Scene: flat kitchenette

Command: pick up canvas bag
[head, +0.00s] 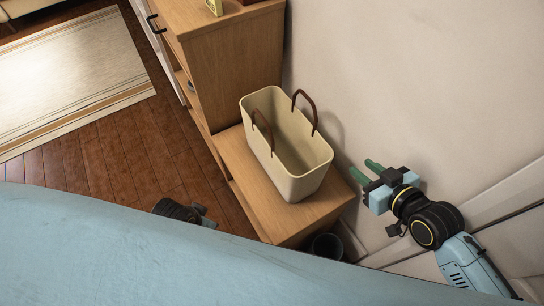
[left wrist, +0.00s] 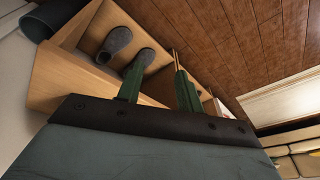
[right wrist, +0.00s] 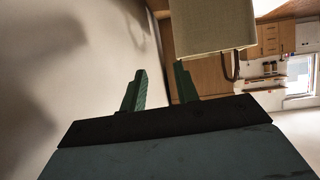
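The canvas bag (head: 299,165) is cream with two brown handles, and it stands upright and looks empty on a low wooden cabinet. My right gripper (head: 370,172) is open and empty beside the bag, on its right near the wall. In the right wrist view the bag (right wrist: 212,25) is just beyond and to the right of the open fingers (right wrist: 158,88), apart from them. My left gripper is mostly hidden behind my blue body in the head view. The left wrist view shows its fingers (left wrist: 155,85) apart and empty, facing the low cabinet's open shelf.
The low cabinet (head: 262,210) has grey shoes (left wrist: 130,52) on its shelf. A taller wooden cabinet (head: 235,75) stands behind the bag. A white wall (head: 420,80) lies close on the right. A dark bin (head: 327,246) is on the floor. Open wooden floor (head: 95,170) lies left.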

